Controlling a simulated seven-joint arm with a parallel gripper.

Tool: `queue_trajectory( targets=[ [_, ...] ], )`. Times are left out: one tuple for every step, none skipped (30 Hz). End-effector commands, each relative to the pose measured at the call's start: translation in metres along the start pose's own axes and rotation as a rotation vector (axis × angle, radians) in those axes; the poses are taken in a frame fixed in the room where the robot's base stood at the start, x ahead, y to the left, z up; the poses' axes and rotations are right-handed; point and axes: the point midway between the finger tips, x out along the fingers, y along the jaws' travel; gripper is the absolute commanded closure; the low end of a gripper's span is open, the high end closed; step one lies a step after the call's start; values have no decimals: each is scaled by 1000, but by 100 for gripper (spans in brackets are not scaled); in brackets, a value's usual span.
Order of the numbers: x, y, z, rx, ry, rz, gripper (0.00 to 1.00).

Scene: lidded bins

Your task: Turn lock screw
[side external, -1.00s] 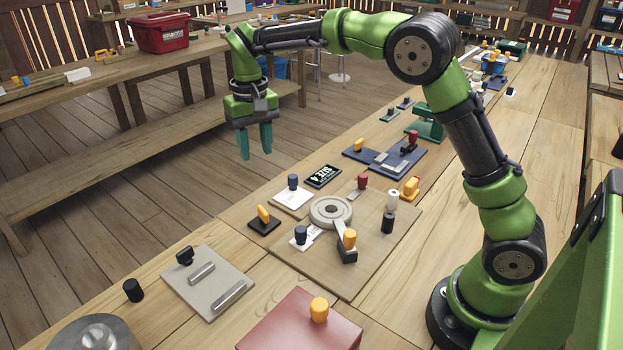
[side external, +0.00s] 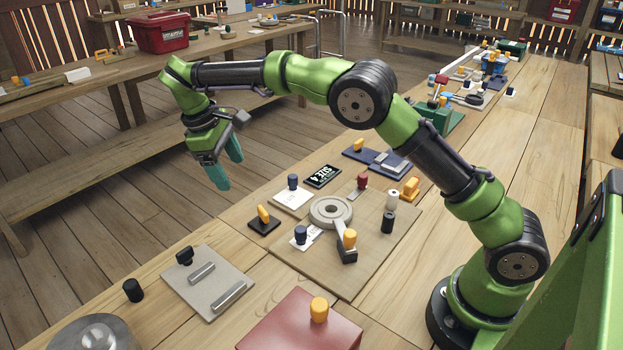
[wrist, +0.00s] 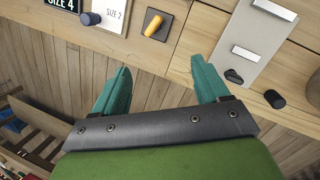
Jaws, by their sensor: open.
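My gripper (side external: 228,172) is open and empty, tilted, with two teal fingers. It hangs past the bench's left edge, above the floor, apart from everything. Its fingers spread wide in the wrist view (wrist: 160,66). I cannot tell which part is the lock screw. A yellow knob on a black plate (side external: 262,215) lies on the bench, right of and below the gripper; it also shows in the wrist view (wrist: 157,25). A dark blue knob (side external: 293,182) stands on a white card.
A grey plate with two bars (side external: 208,281) and a black cylinder (side external: 133,290) are nearer the camera; a red block with a yellow knob (side external: 290,325) is at the front. Blue plates (side external: 385,160) lie behind the fixture. Bare wood separates the groups.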

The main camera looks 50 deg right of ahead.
Motion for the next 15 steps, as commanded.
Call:
queue_trajectory(
  targets=[
    [-1,-4,-4,-119,-18,22,26],
    [-2,-5,-5,-192,-30,33,26],
    [-5,-6,-6,-284,-45,44,26],
    [-6,-7,-7,-347,-57,52,26],
    [-8,-7,-7,-407,-66,58,26],
    [-10,-6,-6,-477,-78,63,26],
    [-13,-5,-5,-521,-85,63,26],
    [-14,-5,-5,-563,-92,66,26],
    [-17,-4,-3,-610,-97,64,26],
    [-19,-3,-2,-641,-102,64,26],
    [-19,-3,-1,-667,-107,60,26],
    [-19,-3,0,-695,-112,56,26],
    [-19,-4,0,-713,-113,52,26],
    [-18,-4,1,-725,-115,49,26],
    [-18,-4,1,-737,-116,48,26]
  ],
)
